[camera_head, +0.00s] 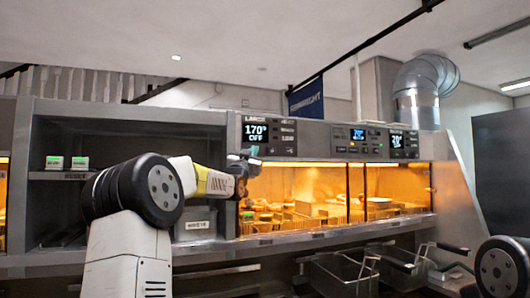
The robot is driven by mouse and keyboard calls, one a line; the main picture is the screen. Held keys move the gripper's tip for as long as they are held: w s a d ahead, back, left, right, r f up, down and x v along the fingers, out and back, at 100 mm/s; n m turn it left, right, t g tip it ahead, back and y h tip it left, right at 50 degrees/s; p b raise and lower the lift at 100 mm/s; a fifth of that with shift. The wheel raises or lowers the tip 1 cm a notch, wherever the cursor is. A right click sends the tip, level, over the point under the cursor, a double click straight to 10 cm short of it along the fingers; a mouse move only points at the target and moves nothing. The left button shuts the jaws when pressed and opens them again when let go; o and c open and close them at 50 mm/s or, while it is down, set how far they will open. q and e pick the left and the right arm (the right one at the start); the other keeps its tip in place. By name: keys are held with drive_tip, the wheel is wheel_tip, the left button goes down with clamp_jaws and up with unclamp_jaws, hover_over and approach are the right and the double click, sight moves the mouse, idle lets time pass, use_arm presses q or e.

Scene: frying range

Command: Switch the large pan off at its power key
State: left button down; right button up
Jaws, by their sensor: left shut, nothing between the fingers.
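The large pan's control panel (284,140) is on the upper front of the range. Its lit display (257,133) reads 170° and OFF under a label that looks like LARGE. Small keys sit to the right of the display, too small to tell which is the power key. My left gripper (247,155) is shut and empty, with its tips just below the display at the panel's lower left. I cannot tell whether the tips touch the panel. My right gripper is out of view; only a black joint of that arm shows at the lower right.
Two more lit displays (358,135) (397,141) are further right. Below the panels is a glowing glass-fronted bay (305,190) with food inside. Dark shelves (75,135) stand at left. Wire fry baskets (345,270) with black handles stick out at the lower right.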

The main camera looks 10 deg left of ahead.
use_arm(q)
drive_tip(key=shift+s+d, duration=0.1)
drive_tip(key=shift+s, duration=0.05)
drive_tip(key=shift+s+d, duration=0.55)
drive_tip(key=shift+s, duration=0.3)
drive_tip(key=shift+s+d, duration=0.55)
drive_tip(key=shift+s, duration=0.25)
drive_tip(key=shift+s+d, duration=0.55)
drive_tip(key=shift+s, duration=0.3)
drive_tip(key=s+d+f+n+g, duration=0.1)
drive_tip(key=s+d+f+g, duration=0.2)
drive_tip(key=s+f+g, duration=0.5)
drive_tip(key=s+d+f+n+g, duration=0.1)
drive_tip(key=s+f+g, duration=0.8)
drive_tip(key=s+f, duration=1.9)
drive_tip(key=s+d, duration=0.2)
drive_tip(key=s, duration=0.2)
drive_tip(key=shift+d+f+n+h, duration=0.3)
drive_tip(key=shift+d+f+n, duration=0.05)
drive_tip(key=shift+n, duration=0.05)
